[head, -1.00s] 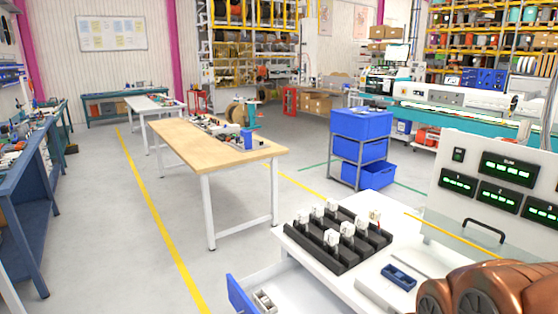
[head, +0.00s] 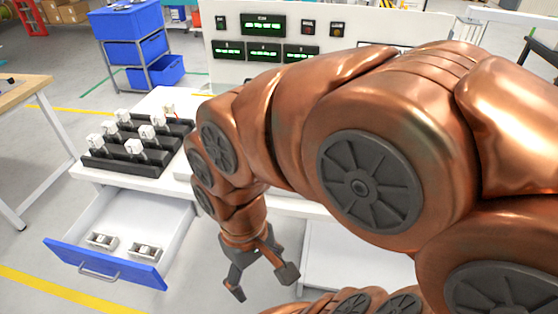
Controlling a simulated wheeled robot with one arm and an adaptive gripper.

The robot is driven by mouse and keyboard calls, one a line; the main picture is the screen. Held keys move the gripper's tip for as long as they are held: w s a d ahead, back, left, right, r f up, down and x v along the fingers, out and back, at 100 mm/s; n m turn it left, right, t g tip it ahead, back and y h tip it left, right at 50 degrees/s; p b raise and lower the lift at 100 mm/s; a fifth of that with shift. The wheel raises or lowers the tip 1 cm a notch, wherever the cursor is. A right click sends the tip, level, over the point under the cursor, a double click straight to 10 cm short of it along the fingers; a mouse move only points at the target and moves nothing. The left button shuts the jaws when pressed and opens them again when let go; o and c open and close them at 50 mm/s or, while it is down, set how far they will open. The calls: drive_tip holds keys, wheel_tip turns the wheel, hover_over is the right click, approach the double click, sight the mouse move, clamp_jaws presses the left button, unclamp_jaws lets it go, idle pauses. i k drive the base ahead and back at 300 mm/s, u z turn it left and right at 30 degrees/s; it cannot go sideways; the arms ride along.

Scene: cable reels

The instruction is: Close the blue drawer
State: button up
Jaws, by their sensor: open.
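The blue drawer (head: 105,265) is pulled out from under the white workbench at the lower left of the head view. It has a blue front with a grey bar handle (head: 98,273) and a white inside. Two small white and grey parts (head: 102,240) (head: 145,250) lie in it. My gripper (head: 262,284) is to the right of the drawer, apart from it, pointing down with its dark fingers spread and nothing between them. My copper arm hides much of the bench's right side.
A black rack (head: 135,145) with several white connectors stands on the bench above the drawer. A panel with green displays (head: 263,50) stands behind. A wooden table (head: 20,95) is at the left. Floor is clear in front of the drawer.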

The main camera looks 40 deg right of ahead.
sight(130, 215)
drive_tip(key=u, duration=1.25)
drive_tip(key=k, duration=0.15)
drive_tip(key=u, duration=1)
drive_tip(key=i, duration=0.5)
